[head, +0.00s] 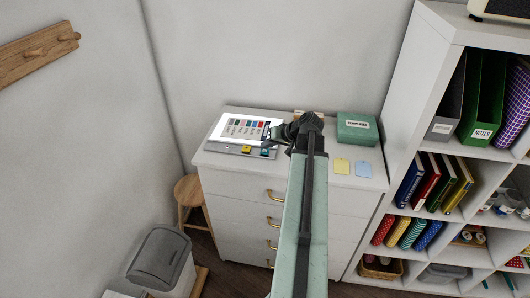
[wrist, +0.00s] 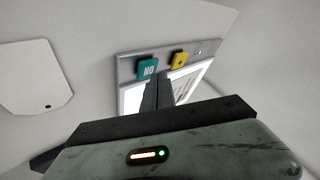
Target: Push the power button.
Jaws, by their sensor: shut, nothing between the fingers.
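A grey device (head: 216,148) with a lit white screen lies on the cabinet top at its left; it also shows in the wrist view (wrist: 126,61). Its front strip carries a yellow button (head: 246,149) with a dark mark and a teal button (head: 265,153) with lettering. In the wrist view the teal button (wrist: 148,66) seems to read "ON" upside down, beside the yellow button (wrist: 180,60). A small white dot (wrist: 199,52) sits past the yellow one. My gripper (head: 270,138) is shut and empty over the device's right end. In the wrist view its fingertips (wrist: 158,90) appear just below the teal button.
A green box (head: 357,130) stands at the back right of the white cabinet (head: 235,192). A yellow tag (head: 342,166) and a blue tag (head: 364,169) lie in front of it. A tall shelf (head: 405,95) with binders and books rises at the right.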

